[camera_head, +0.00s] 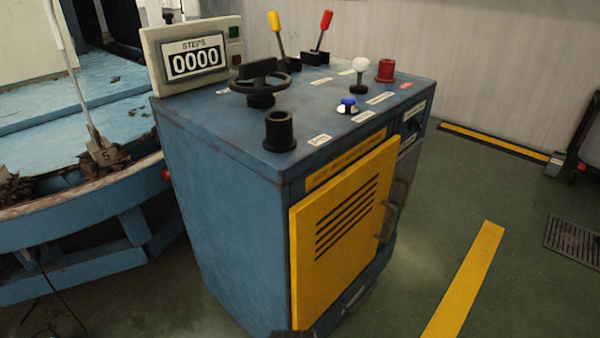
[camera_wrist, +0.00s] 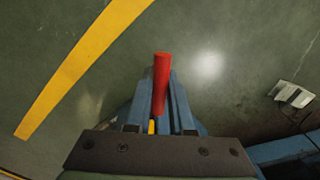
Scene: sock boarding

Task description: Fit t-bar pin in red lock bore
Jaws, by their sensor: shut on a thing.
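The red lock bore (camera_head: 385,70) is a short red collar at the back right of the blue cabinet's top. In the wrist view, my gripper (camera_wrist: 161,98) has its blue fingers shut on a red rod, the t-bar pin (camera_wrist: 161,75). The pin's red end sticks out past the fingers, over the floor in that view. The pin and the red bore are apart, and the bore does not show in the wrist view.
The blue cabinet (camera_head: 225,205) carries a step counter (camera_head: 193,60), a handwheel (camera_head: 261,85), a black collar (camera_head: 279,131), a blue button (camera_head: 347,105), a white knob (camera_head: 361,64) and two levers. Floor on the right is mostly clear.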

